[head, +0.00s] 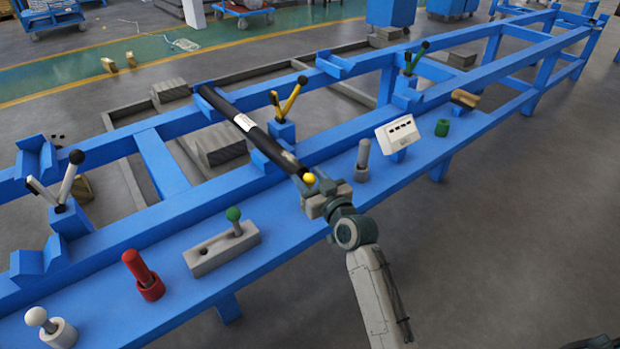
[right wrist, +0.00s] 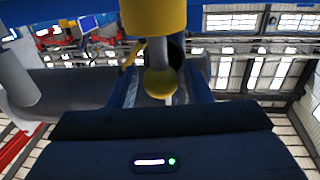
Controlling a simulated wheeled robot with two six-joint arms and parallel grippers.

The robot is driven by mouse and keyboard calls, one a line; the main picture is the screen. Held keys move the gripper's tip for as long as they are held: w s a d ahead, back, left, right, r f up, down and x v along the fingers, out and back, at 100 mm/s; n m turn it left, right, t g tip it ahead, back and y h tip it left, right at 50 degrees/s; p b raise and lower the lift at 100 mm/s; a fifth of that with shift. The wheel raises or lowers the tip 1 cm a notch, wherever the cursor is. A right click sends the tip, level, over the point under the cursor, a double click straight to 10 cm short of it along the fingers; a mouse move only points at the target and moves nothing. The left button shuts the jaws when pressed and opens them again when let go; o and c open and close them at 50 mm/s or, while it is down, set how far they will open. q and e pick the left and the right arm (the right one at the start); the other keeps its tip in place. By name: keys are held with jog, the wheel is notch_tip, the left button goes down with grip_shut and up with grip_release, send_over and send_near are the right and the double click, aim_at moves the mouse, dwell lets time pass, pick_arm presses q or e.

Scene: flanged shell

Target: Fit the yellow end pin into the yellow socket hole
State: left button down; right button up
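The yellow end pin (head: 309,178) shows in the head view as a yellow ball at the tip of my right gripper (head: 325,192). In the right wrist view its yellow ball (right wrist: 160,83) and grey shaft (right wrist: 158,52) line up with a yellow cylinder at the top, which looks like the yellow socket (right wrist: 152,16). The shaft meets the socket's rim; how deep it sits is hidden. The right gripper's fingers stand either side of the ball and look apart, with a small gap beside it. The socket is hidden in the head view. My left gripper is out of view.
A black tube (head: 240,118) lies across the blue frame (head: 205,200), its near end close to the yellow ball. A grey pin (head: 362,155), a white box (head: 397,133) and a green socket (head: 442,127) stand to the right. A grey block (head: 215,252) with a green-ball pin stands left.

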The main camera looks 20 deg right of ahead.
jog(key=p+v, duration=0.1)
jog(key=v, duration=0.9)
jog(key=shift+s, duration=0.4)
